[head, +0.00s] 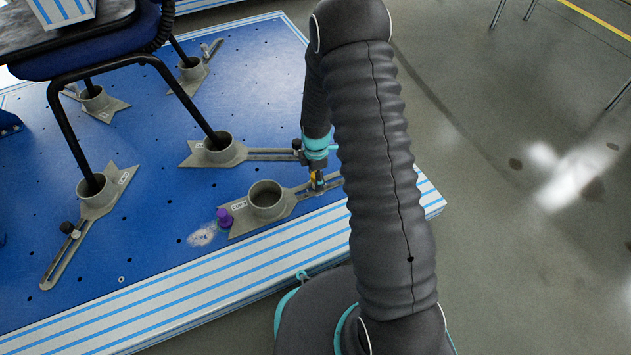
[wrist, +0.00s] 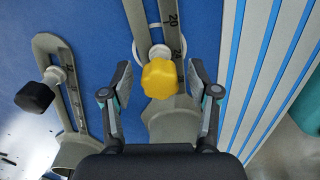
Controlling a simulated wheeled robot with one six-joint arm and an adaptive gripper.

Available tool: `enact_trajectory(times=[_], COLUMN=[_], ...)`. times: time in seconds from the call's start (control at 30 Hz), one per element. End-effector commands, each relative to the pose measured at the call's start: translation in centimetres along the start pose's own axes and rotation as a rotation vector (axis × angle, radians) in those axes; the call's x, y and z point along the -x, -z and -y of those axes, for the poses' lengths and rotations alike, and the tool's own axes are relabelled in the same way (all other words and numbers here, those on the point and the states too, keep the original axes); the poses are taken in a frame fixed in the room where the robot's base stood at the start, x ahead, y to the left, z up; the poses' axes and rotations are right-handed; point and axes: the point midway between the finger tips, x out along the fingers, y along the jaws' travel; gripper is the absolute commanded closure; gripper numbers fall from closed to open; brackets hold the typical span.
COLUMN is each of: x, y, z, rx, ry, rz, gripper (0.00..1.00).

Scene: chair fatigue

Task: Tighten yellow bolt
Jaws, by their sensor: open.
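The yellow bolt (wrist: 161,79) has a faceted yellow head and stands in the slot of a grey slotted clamp bracket (wrist: 176,122). In the head view the yellow bolt (head: 315,177) shows only as a small patch below my wrist. My gripper (wrist: 159,88) is open, with one finger on each side of the bolt head and a visible gap on both sides. In the head view my gripper (head: 317,180) is over the slotted arm of the front bracket (head: 238,222), which has an empty round cup. Its fingers are partly hidden by my arm there.
A black-headed bolt (wrist: 35,97) stands in a neighbouring bracket to the left. The platform's striped edge (wrist: 270,70) lies to the right.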

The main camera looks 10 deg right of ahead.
Motion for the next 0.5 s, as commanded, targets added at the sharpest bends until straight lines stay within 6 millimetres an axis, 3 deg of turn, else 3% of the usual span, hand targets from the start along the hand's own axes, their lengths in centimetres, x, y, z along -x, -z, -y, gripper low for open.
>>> enact_trajectory(times=[0.3,0.5], x=[-0.02,-0.02], y=[0.00,0.00], z=[0.00,0.00], rx=[0.020,0.190], ry=[0.000,0.000], rz=[0.000,0.000], gripper=[0.40,0.40])
